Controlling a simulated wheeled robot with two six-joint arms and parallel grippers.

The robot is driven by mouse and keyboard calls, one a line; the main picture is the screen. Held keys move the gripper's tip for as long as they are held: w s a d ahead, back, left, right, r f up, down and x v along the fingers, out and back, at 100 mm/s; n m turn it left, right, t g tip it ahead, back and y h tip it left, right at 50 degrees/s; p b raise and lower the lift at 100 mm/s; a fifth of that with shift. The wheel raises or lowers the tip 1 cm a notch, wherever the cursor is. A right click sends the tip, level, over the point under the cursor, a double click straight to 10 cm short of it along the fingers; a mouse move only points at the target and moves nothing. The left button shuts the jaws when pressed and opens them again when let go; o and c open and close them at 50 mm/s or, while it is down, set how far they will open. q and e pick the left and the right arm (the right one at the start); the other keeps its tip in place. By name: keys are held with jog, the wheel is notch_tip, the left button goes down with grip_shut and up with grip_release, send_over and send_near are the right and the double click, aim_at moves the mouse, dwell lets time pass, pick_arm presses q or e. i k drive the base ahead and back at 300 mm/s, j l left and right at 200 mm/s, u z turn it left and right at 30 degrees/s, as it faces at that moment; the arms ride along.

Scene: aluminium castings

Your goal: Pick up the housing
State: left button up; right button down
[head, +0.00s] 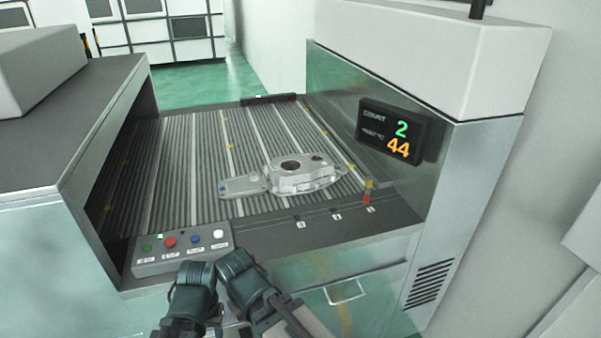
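The housing (301,174) is a silver-grey aluminium casting with a round dark opening in its top and a flat flange reaching out to the left. It lies on the ribbed conveyor bed (190,154), right of the middle and near the front edge. Dark teal parts of my two arms show at the bottom of the head view, in front of the machine and apart from the housing. Nothing of mine touches the housing.
A button panel (183,248) stands at the front left edge. A small red and yellow post (368,191) stands right of the housing. A wall with a count display (391,131) bounds the right side, and a dark-topped cabinet (60,125) the left. The bed behind the housing is clear.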

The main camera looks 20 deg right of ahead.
aim_at(292, 175)
jog(key=z, duration=1.5)
jog(key=i+j+z, duration=0.25)
jog(key=i, duration=0.25)
